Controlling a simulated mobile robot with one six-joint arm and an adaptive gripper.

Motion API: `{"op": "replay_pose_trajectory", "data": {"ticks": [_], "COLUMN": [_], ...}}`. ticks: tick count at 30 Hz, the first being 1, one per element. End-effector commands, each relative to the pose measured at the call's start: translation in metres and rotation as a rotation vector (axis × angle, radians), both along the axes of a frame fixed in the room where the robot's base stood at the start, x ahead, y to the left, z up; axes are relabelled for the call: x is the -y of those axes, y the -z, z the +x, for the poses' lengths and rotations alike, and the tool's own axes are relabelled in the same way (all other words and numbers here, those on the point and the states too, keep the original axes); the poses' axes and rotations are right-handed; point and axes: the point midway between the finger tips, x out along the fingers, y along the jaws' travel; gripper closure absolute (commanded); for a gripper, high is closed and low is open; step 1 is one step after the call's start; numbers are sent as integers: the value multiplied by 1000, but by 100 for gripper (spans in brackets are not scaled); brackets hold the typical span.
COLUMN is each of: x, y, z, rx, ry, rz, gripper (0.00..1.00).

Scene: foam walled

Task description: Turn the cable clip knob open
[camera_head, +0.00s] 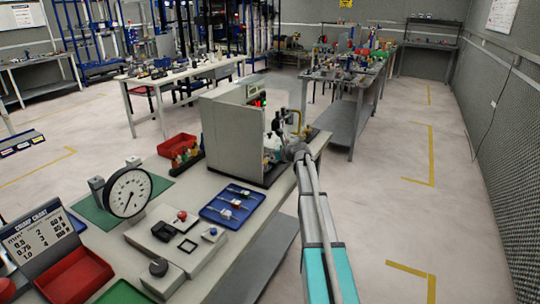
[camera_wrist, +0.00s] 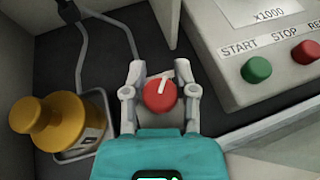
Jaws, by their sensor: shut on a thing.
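A round red knob (camera_wrist: 160,96) with a white pointer line sits in the middle of the wrist view. The line points up and slightly right. My gripper (camera_wrist: 160,74) has one grey finger on each side of the knob and is shut on it. In the head view my arm reaches to the open side of a grey enclosure (camera_head: 226,135), where my gripper (camera_head: 287,143) is small and the knob cannot be made out. Grey cables (camera_wrist: 82,45) run over the dark floor behind the knob. The clip itself is not clearly visible.
A yellow bottle-shaped object (camera_wrist: 58,122) stands close left of my gripper. A panel with a green START button (camera_wrist: 256,69) and a red STOP button lies close right. On the bench, a blue tray (camera_head: 212,214), a dial gauge (camera_head: 128,193) and a red bin (camera_head: 177,145) stand outside the enclosure.

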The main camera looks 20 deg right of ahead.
Motion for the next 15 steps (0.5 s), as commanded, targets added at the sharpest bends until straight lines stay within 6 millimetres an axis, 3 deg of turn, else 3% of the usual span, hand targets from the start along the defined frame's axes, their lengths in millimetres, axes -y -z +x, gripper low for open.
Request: {"op": "replay_pose_trajectory", "data": {"ticks": [15], "x": [-4], "y": [0], "z": [-2], "rx": [1], "ry": [-248], "rz": [0], "gripper": [100]}}
